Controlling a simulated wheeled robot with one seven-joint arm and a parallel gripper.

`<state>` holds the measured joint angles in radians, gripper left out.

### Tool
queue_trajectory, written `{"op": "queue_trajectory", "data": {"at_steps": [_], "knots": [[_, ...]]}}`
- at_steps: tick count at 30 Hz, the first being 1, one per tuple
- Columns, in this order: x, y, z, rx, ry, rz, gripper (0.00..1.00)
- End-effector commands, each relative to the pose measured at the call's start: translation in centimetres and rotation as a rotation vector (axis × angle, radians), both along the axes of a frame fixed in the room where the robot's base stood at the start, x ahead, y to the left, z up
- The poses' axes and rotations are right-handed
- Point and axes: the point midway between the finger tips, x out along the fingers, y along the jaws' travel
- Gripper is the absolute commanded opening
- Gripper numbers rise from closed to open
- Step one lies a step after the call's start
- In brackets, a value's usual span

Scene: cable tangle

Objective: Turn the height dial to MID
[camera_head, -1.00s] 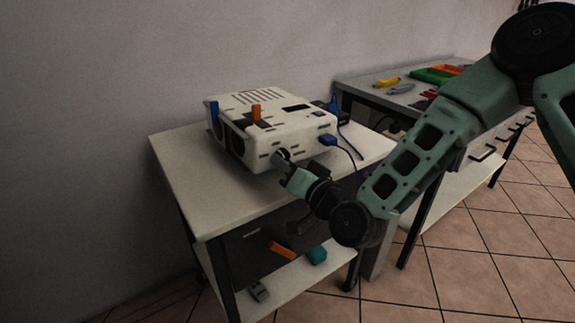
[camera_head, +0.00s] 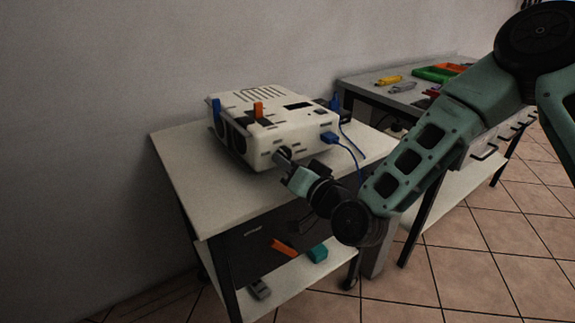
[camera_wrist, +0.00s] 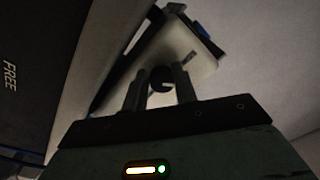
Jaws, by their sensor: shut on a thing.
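A white box-shaped device (camera_head: 295,128) with vents and a dark window stands on the small white-topped table (camera_head: 185,185). My gripper (camera_head: 282,157) reaches from the right to the device's lower front edge. In the wrist view my gripper (camera_wrist: 161,90) has its two fingers on either side of a small dark round knob (camera_wrist: 162,77), apparently the height dial, and is shut on it. The pale device (camera_wrist: 195,68) shows behind it. The dial's marks and its setting cannot be read. In the head view my fingers hide the dial.
A blue plug (camera_head: 328,138) with a cable stands out at the device's right side, close to my gripper. An orange piece (camera_head: 258,109) and a blue piece (camera_head: 216,106) stick up on the device. Loose items lie on the lower shelf (camera_head: 300,285). A workbench (camera_head: 385,92) stands behind right.

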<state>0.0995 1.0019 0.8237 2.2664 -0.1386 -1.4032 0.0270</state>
Motion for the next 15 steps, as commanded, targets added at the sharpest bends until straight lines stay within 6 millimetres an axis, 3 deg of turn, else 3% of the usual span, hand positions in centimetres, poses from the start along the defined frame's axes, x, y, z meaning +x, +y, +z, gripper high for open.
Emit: {"op": "queue_trajectory", "data": {"at_steps": [1,8,9,11,15], "knots": [[0.73,-0.88,-0.12,-0.003,-0.003,-0.028,0.05],[0.77,-0.88,-0.09,-0.002,-0.004,-0.028,0.05],[0.78,-0.88,-0.08,-0.002,-0.004,-0.028,0.31],[0.74,-0.83,-0.06,-0.002,-0.004,-0.027,0.47],[0.55,-0.60,-0.03,-0.002,-0.003,-0.020,0.50]]}}
